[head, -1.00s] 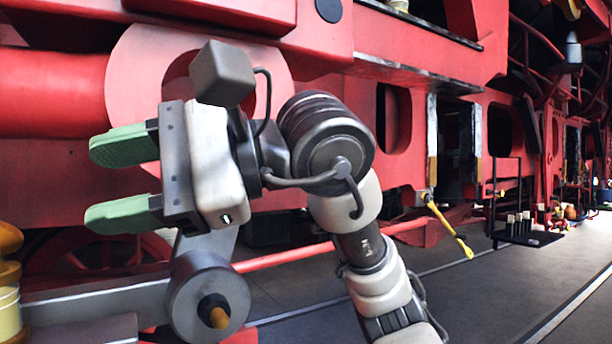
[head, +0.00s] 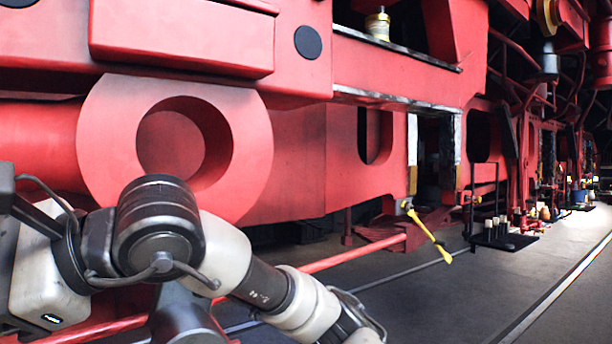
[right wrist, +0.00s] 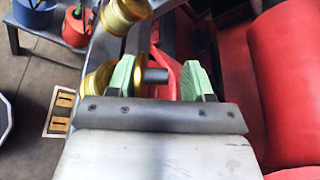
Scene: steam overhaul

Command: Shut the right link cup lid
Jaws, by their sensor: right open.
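My right gripper (right wrist: 157,78) is open in the right wrist view, with its two green fingers apart. A short dark grey stub (right wrist: 155,75) and a bit of brass show between the fingers. A brass cup-like part (right wrist: 98,80) sits just left of the left finger, partly hidden behind it. Another rounded brass part (right wrist: 124,12) is above it. I cannot tell which of these is the lid, or whether a finger touches it. In the head view my right wrist is at the lower left, with the fingers out of frame. My left gripper is not in view.
A red cylinder (right wrist: 290,90) fills the right of the wrist view. A blue pot (right wrist: 35,10) and a red pot (right wrist: 76,28) stand at its upper left. In the head view are a red ring (head: 255,150), a brass-topped cup (head: 378,27), a yellow-handled tool (head: 430,235) and open floor at right.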

